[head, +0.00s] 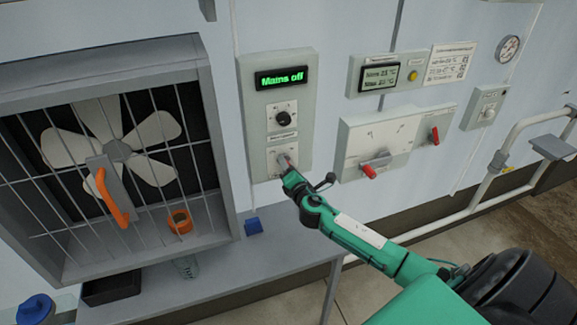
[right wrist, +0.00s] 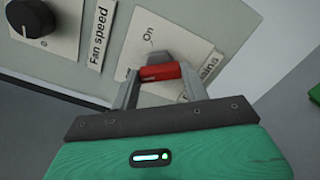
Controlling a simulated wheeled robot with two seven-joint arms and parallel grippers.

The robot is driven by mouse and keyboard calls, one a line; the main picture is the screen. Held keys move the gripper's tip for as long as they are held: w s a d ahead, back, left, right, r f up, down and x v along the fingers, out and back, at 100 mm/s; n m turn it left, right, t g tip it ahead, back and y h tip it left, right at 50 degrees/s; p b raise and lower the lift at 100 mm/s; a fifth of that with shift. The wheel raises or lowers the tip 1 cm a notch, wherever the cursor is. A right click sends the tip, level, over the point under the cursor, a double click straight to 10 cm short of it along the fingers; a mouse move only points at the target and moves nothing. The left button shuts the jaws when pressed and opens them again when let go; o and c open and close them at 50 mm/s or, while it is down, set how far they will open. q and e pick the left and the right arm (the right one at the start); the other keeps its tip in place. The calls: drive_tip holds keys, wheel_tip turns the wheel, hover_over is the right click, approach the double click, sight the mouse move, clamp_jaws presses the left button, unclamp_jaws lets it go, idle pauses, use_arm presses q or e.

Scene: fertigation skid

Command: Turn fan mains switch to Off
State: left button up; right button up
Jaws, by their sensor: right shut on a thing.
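The fan control box (head: 246,125) hangs on the wall right of the fan, and its display (head: 280,78) reads "Mains off" in green. The fan mains switch (right wrist: 160,72) has a red handle on a white plate marked "On"; the gripper hides the rest of the plate's markings. My right gripper (head: 287,162) is at this switch, low on the box. In the right wrist view its two fingers are shut on the red handle, one at each end. My left gripper is not in view.
The black fan speed knob (head: 283,118) sits just above the switch, also in the right wrist view (right wrist: 30,17). The caged fan (head: 120,150) is at left, above a grey bench (head: 225,285). Another panel with red-handled switches (head: 358,135) is to the right.

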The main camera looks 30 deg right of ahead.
drive_tip(key=shift+f+n, duration=0.1)
drive_tip(key=shift+n, duration=0.8)
drive_tip(key=shift+p, duration=0.3)
drive_tip(key=o, duration=1)
drive_tip(key=b+v, duration=0.4)
drive_tip(key=v, duration=1)
